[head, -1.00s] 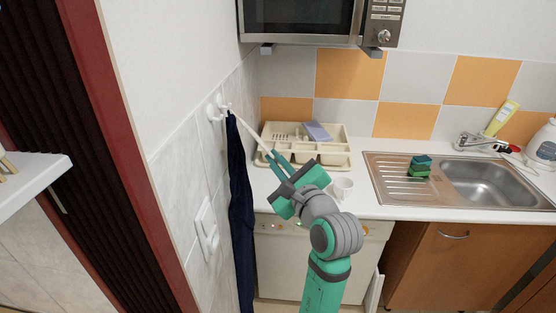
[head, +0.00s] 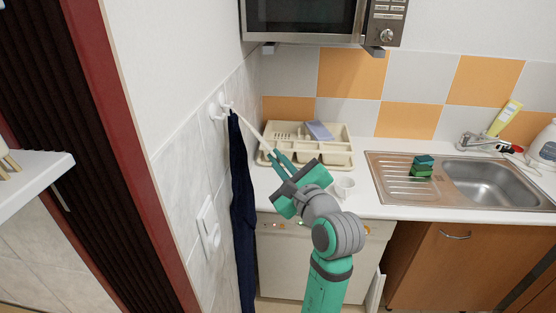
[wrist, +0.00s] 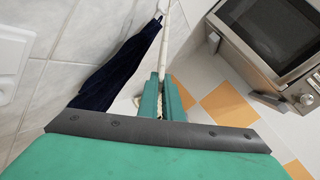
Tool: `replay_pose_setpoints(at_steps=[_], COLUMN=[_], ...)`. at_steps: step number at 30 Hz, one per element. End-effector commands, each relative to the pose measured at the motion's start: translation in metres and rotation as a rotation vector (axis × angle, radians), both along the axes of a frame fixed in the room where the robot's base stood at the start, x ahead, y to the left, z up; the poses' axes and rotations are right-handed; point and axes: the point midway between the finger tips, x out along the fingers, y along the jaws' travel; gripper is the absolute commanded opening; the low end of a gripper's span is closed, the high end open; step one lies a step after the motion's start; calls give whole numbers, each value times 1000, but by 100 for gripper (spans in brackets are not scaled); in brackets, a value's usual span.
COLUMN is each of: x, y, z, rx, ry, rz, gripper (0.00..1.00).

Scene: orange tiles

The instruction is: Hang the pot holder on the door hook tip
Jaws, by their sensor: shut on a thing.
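A long dark blue cloth (head: 242,200), the only cloth in view that could be the pot holder, hangs along the tiled wall at the left. Its narrow top is at a white wall hook (head: 216,108); whether it is looped over the tip is too small to tell. The cloth also shows in the wrist view (wrist: 118,68). My gripper (head: 277,156) is right of the cloth, apart from it, before the dish tray. Its green fingers (wrist: 163,86) are shut on a thin white rod or strip (wrist: 170,38), which runs from them up toward the hook.
A microwave (head: 305,18) is above. The sink (head: 490,182) with green sponges (head: 421,170) is at the right. A white switch (head: 208,226) is on the left wall.

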Motion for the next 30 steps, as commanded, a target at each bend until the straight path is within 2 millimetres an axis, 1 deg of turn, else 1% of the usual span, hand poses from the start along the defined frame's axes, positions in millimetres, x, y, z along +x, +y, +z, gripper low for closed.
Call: replay_pose_setpoints(at_steps=[21,30], x=[3,4], y=[17,20], z=[0,0], rx=[0,0], ry=[-1,-1], rz=[1,-1], gripper=[0,0])
